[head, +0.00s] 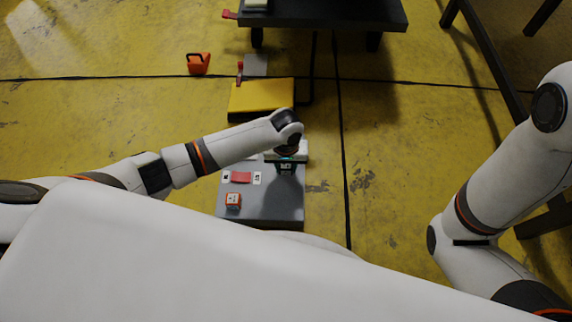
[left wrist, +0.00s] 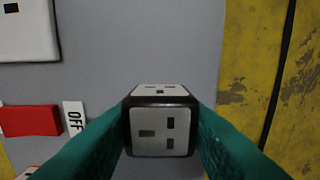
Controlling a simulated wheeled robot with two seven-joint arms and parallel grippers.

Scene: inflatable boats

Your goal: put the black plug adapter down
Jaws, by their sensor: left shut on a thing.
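The plug adapter (left wrist: 162,131) is a small cube with white faces, dark socket slots and black edges. In the left wrist view it sits between the two green fingers of my left gripper (left wrist: 162,125), which is shut on it. A grey surface lies behind it; I cannot tell whether the adapter touches it. In the head view my left gripper (head: 287,163) is over the right part of a grey board (head: 262,208), and the adapter is too small to make out clearly. My right arm is at the right, with its gripper out of view.
On the board are a red block (head: 241,177) between white labels, one reading OFF (left wrist: 74,117), and an orange-and-white cube (head: 233,200). A white plate (left wrist: 27,30) lies nearby. Beyond are a yellow box (head: 262,97), an orange object (head: 199,63) and a dark table (head: 325,14).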

